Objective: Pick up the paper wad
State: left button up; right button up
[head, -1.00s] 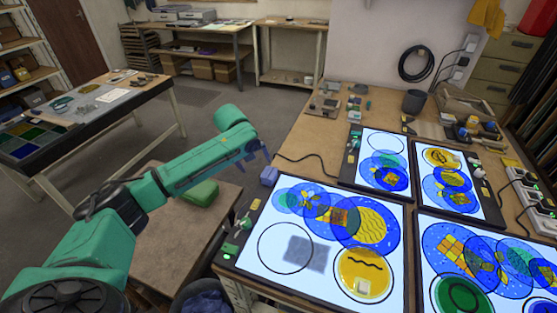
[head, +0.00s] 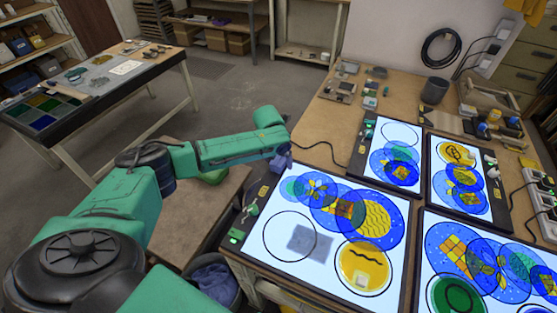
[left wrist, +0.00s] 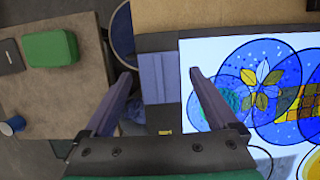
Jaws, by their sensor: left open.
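A blue-violet folded pad, which looks to be the paper wad (left wrist: 153,76), shows in the left wrist view at the table edge, beside the left border of a lit panel (left wrist: 218,62). My left gripper (left wrist: 160,82) is open, with one finger on each side of the pad in that view and nothing held. I cannot tell how high the fingers are above it. In the head view my left gripper (head: 281,160) is at the upper left corner of the large lit panel (head: 262,258), and the pad is hidden or merges with the fingers. My right gripper is not in view.
Several lit panels with painted glass circles cover the right table (head: 318,130). Green switches and small tools lie along the panel's left border. A low brown table with a green box (left wrist: 50,48) stands at the left. A bin (head: 212,280) with blue cloth is below the table edge.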

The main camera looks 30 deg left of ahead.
aim_at(278, 161)
pick_arm(q)
jog(key=shift+f, duration=0.15)
jog(key=c, duration=1.4)
jog(key=shift+r+b, duration=1.85)
jog(key=shift+r, duration=8.2)
